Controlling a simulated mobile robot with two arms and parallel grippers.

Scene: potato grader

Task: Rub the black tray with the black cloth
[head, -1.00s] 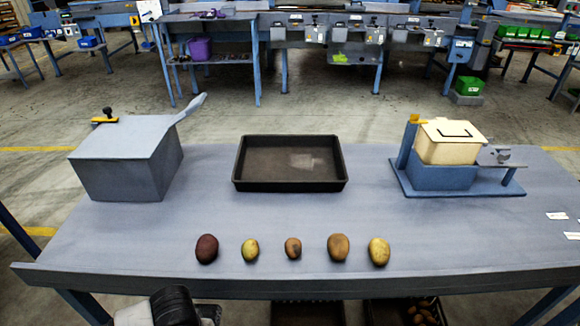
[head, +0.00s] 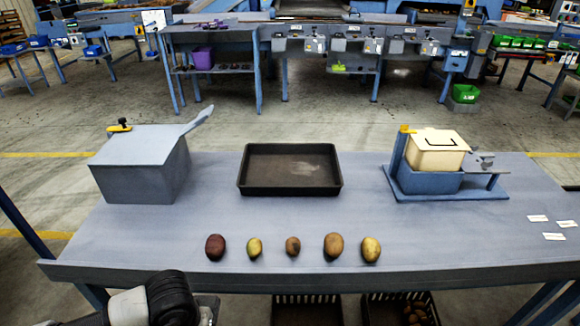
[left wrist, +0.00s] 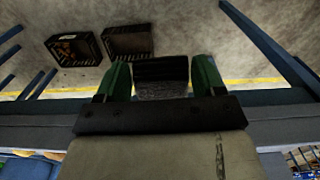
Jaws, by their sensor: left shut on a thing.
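The black tray (head: 241,186) lies flat near the back middle of the blue-grey table in the head view. A pale smudge shows on its floor, right of centre. In the left wrist view, the green fingers of my left gripper (left wrist: 161,78) are closed on a dark, ribbed-looking piece, apparently the black cloth (left wrist: 160,70). The cloth is not seen in the head view. There my left arm shows at the bottom left, below the table's front edge and well away from the tray. My right gripper is in neither view.
A row of several potatoes (head: 293,246) lies between the tray and the table's front edge (head: 330,276). A grey box (head: 140,170) stands left, and a blue stand with a cream bin (head: 437,152) stands right. Crates (left wrist: 128,41) sit on the floor under the table.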

